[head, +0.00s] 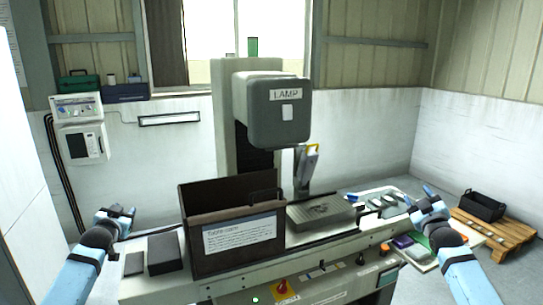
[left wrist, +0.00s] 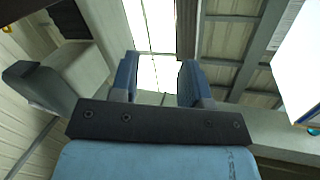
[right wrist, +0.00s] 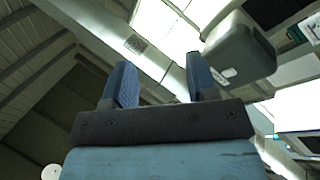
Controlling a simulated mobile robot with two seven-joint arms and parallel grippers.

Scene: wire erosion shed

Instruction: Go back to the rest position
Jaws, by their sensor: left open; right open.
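My left gripper (head: 122,212) is at the left end of the machine bench in the head view, raised and apart from the things there. In the left wrist view its two blue fingers (left wrist: 157,80) stand apart with nothing between them. My right gripper (head: 426,196) is at the right end of the bench, also raised. In the right wrist view its fingers (right wrist: 160,88) are spread and empty. Both wrist views look up towards the window, walls and roof.
The machine with the grey LAMP head (head: 278,112) stands in the middle. In front are a dark box with a white label (head: 238,232), a black block (head: 166,252) and a grey plate (head: 322,213). At right, a black crate (head: 482,206) sits on a wooden pallet (head: 500,234).

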